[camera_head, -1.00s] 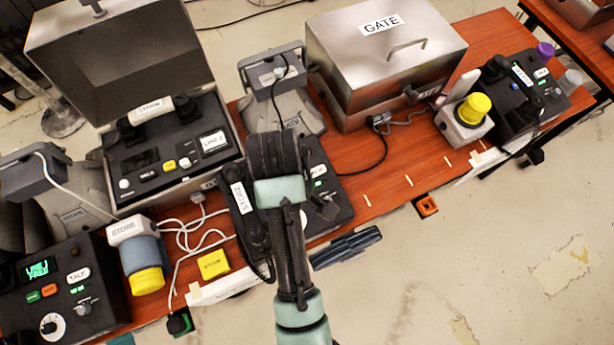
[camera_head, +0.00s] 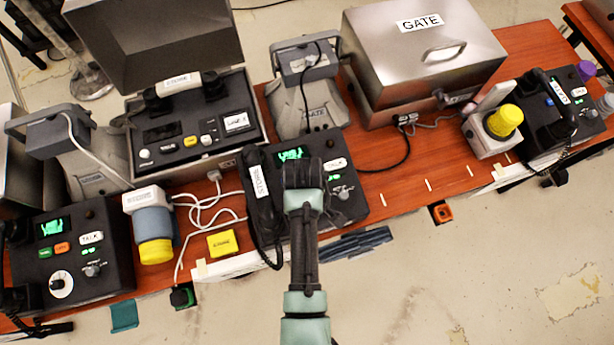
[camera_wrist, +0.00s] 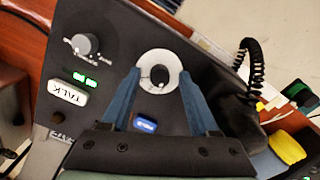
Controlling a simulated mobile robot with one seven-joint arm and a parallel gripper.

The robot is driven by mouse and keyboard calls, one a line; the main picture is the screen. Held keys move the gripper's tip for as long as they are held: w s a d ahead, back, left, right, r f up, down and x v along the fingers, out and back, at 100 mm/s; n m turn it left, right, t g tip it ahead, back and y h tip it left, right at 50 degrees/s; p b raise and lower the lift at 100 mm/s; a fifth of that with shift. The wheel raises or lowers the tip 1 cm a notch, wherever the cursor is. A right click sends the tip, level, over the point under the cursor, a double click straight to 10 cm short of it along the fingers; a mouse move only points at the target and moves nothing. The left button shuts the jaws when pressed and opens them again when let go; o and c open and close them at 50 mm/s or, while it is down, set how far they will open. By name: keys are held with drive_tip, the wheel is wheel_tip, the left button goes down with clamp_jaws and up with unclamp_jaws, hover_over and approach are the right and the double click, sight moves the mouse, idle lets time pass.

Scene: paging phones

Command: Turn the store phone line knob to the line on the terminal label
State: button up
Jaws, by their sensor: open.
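The store phone is a black desk console (camera_head: 345,205) with a STORE-marked handset (camera_head: 260,185) on its left side and a lit green display (camera_head: 290,155). My gripper (camera_head: 303,172) is over it, and my arm hides its lower middle. In the wrist view, a white round dial with a small dark knob (camera_wrist: 160,74) lies between the two blue fingertips of my open gripper (camera_wrist: 158,80). Contact cannot be told. A grey knob with a printed scale (camera_wrist: 82,43) is left of the dial. A terminal label (camera_head: 236,122) on the open case reads LINE; its digit is unclear.
A similar console (camera_head: 70,260) stands at the left, and another phone (camera_head: 550,115) at the far right. A metal box marked GATE (camera_head: 420,70) stands behind. White cables and a yellow box (camera_head: 222,243) lie left of the handset. Bare red table (camera_head: 400,185) lies to the right.

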drive_tip(key=shift+c, duration=0.3)
clamp_jaws()
drive_tip(key=shift+r, duration=0.1)
drive_tip(key=m+p, duration=0.1)
drive_tip(key=m, duration=0.2)
drive_tip(key=shift+w+r+p, duration=0.1)
drive_tip(key=shift+p, duration=0.3)
drive_tip(key=m+y+p, duration=0.1)
drive_tip(key=m, duration=0.3)
drive_tip(key=shift+d+m+p, duration=0.1)
drive_tip(key=shift+m+p, duration=0.2)
drive_tip(key=shift+p, duration=0.1)
drive_tip(key=shift+o, duration=0.3)
unclamp_jaws()
